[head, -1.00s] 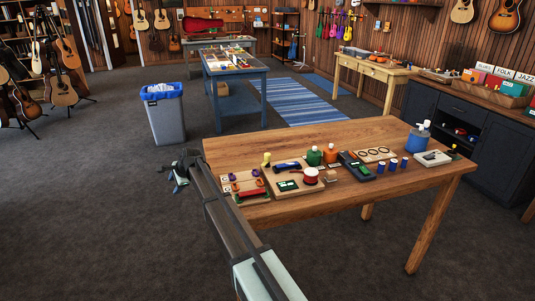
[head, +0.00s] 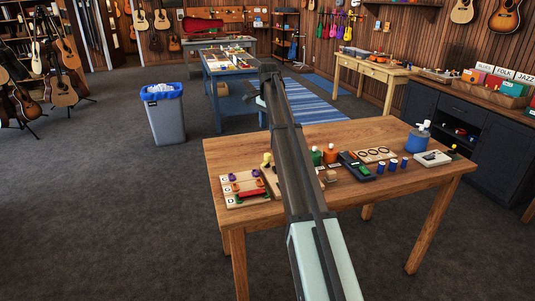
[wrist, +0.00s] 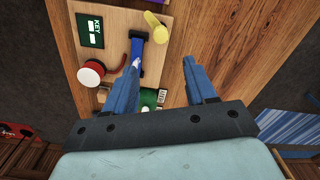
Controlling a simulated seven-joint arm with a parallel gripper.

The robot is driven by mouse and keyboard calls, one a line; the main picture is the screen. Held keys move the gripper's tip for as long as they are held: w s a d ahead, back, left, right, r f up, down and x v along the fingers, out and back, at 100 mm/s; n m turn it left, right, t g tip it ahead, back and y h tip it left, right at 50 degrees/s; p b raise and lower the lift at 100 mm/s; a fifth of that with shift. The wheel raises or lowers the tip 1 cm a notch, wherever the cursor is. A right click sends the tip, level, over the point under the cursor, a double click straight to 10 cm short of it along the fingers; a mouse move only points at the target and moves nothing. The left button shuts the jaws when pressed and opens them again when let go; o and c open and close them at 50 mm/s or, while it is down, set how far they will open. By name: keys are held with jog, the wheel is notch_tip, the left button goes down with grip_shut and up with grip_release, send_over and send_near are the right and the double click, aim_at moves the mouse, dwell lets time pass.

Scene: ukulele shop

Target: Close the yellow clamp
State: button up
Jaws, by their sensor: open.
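A yellow upright piece (head: 266,160), which looks like the clamp's handle, stands at the far left of a wooden board on the table. In the wrist view the yellow handle (wrist: 154,22) shows near the top, leaning, beside a dark blue bar (wrist: 137,48) on the board (wrist: 115,22). Whether the clamp is open or shut is not clear. My gripper (wrist: 162,68) is open and empty, with blue fingers apart. It is above the table, apart from the yellow handle. In the head view my arm hides part of the board.

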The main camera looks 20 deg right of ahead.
aim_at(267, 154)
notch_tip(267, 154, down, 13)
jog(key=shift+w+a+f, duration=0.1)
dwell(0.4)
jog(key=shift+c, duration=0.5)
grip_shut()
